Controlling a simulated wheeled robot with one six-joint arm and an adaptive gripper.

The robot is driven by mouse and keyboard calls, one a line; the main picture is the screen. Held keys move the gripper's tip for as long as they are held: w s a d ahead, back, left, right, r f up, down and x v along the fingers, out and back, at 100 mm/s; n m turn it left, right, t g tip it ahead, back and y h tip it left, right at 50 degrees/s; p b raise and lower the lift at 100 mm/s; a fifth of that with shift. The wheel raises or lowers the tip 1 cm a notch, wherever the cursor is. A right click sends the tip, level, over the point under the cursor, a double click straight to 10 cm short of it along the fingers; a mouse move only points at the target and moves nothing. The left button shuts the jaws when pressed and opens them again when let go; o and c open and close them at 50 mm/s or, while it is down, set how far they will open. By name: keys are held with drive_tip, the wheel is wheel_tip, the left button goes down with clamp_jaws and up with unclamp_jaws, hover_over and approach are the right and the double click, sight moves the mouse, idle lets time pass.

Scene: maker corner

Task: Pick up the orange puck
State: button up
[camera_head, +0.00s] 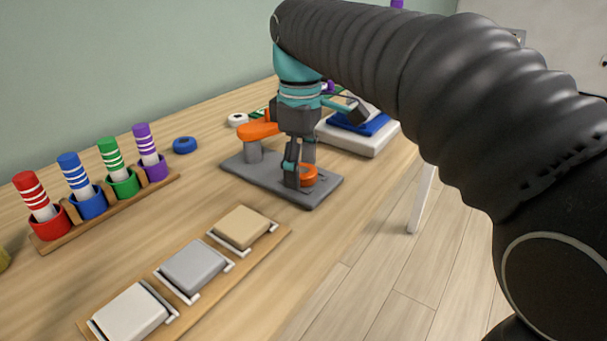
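The orange puck (308,178) is low over the grey base plate (270,178), near its right end. I cannot tell whether it rests on the plate. My gripper (299,172) points down at the puck. One dark finger stands in front of the puck's left part and hides some of it. The other finger shows behind the puck. The fingers are apart with the puck seemingly between them, but I cannot tell whether they touch it.
An orange-topped grey post (258,131) stands on the plate close left of my gripper. A white block with a blue top (358,138) is behind right. A blue ring (184,145), a rack of colored tubes (110,217) and a board with three square pads (192,267) are left and front.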

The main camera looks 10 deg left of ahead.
drive_tip(key=c, duration=0.9)
drive_tip(key=shift+o, duration=0.2)
drive_tip(key=shift+r, duration=0.1)
